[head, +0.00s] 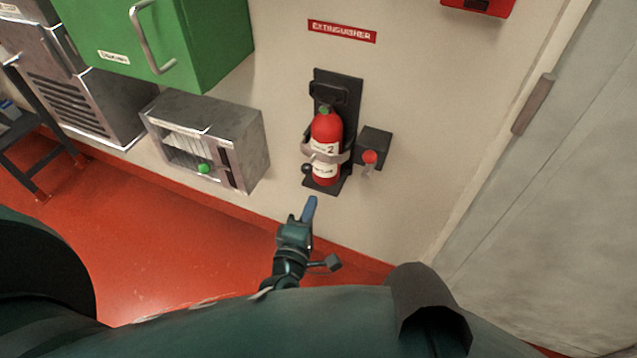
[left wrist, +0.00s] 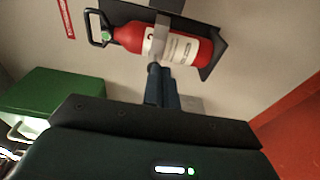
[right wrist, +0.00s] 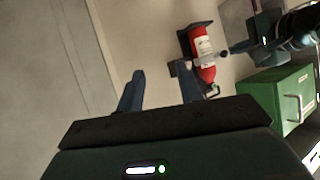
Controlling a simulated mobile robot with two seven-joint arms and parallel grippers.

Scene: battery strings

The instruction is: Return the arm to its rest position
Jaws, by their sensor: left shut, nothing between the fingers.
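My left gripper (head: 310,207) is shut and empty, its blue fingers together, just below the wall bracket (head: 343,92) in the head view. In the left wrist view its fingers (left wrist: 162,86) are close together in front of the red extinguisher (left wrist: 170,45); whether they touch anything there I cannot tell. The extinguisher (head: 326,140) stands upright in the black bracket with a grey strap around its body. My right gripper (right wrist: 162,92) is open and empty in the right wrist view, with the extinguisher (right wrist: 202,60) and my left arm beyond it. It is not identifiable in the head view.
A small black box with a red knob (head: 370,157) is beside the bracket. A grey metal unit (head: 238,150) and a green cabinet (head: 215,45) are to its left. A door (head: 560,200) with a handle is at right. Red floor (head: 190,260) lies open below.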

